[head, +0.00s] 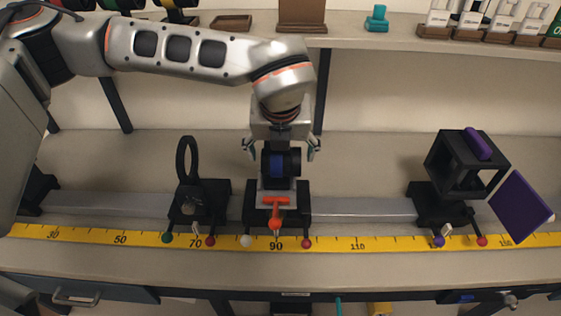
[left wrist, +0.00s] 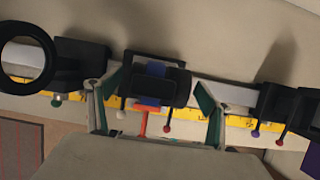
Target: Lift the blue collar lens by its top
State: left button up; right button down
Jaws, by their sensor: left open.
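The blue collar lens (head: 281,164) is a black cylinder with a blue band, seated on a black carriage (head: 297,210) on the rail near the 90 mark. An orange lever (head: 275,212) is at the carriage's front. My left gripper (head: 281,148) points down over the lens, fingers apart on its left and right. In the left wrist view the lens (left wrist: 155,86) lies between the two green-padded fingertips, with a gap on each side. The gripper's palm is above the lens. My right gripper does not show.
A black ring holder (head: 187,160) stands on a carriage to the left. A black cage (head: 455,165) with a purple panel (head: 520,207) is on the right. A yellow scale (head: 350,244) runs along the front of the rail. A shelf (head: 365,30) crosses behind.

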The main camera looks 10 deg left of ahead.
pick_arm(q)
jog(key=c, duration=1.6)
jog(key=shift+o, duration=0.2)
jog(key=shift+r, duration=0.1)
